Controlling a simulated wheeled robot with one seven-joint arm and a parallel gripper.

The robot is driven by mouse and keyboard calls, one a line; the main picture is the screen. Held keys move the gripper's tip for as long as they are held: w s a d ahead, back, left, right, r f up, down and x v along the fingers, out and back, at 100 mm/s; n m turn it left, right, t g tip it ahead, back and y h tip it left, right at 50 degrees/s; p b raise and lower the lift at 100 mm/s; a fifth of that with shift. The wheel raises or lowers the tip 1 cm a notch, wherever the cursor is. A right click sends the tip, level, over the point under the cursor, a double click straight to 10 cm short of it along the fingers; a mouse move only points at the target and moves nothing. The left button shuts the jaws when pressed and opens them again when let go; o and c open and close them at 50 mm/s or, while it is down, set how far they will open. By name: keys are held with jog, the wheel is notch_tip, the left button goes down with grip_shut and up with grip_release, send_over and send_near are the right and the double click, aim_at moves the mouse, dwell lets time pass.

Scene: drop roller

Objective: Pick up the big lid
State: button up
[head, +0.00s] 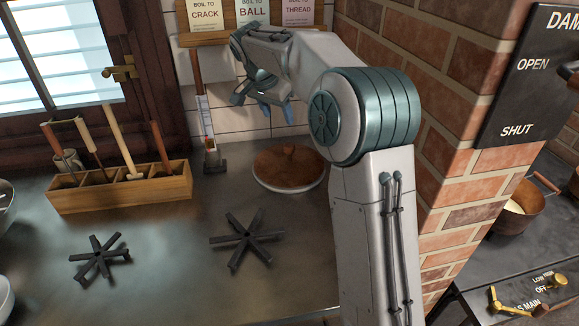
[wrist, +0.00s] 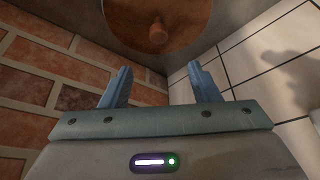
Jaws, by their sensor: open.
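The big lid (head: 275,172) is a round brown disc with a pale rim and a small knob on top. It lies flat on the dark counter by the tiled wall, near the brick corner, in the head view. In the wrist view the lid (wrist: 195,18) shows at the top with its round knob (wrist: 157,34), partly cut off by the frame edge. My gripper (head: 263,108) is open and empty, above the lid and a little to its left in the head view. In the wrist view its blue fingers (wrist: 158,68) stand apart, with the knob beyond them.
A thermometer (head: 211,140) stands left of the lid. A wooden tool rack (head: 125,190) and two black star-shaped trivets (head: 246,239) (head: 100,258) are on the counter. The brick pillar (head: 455,150) bounds the right. The counter in front of the lid is mostly clear.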

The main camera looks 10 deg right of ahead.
aim_at(289, 145)
jog(key=x, duration=1.3)
jog(key=shift+f+p, duration=0.2)
jog(key=shift+p, duration=0.2)
jog(key=shift+s+r, duration=0.1)
grip_shut()
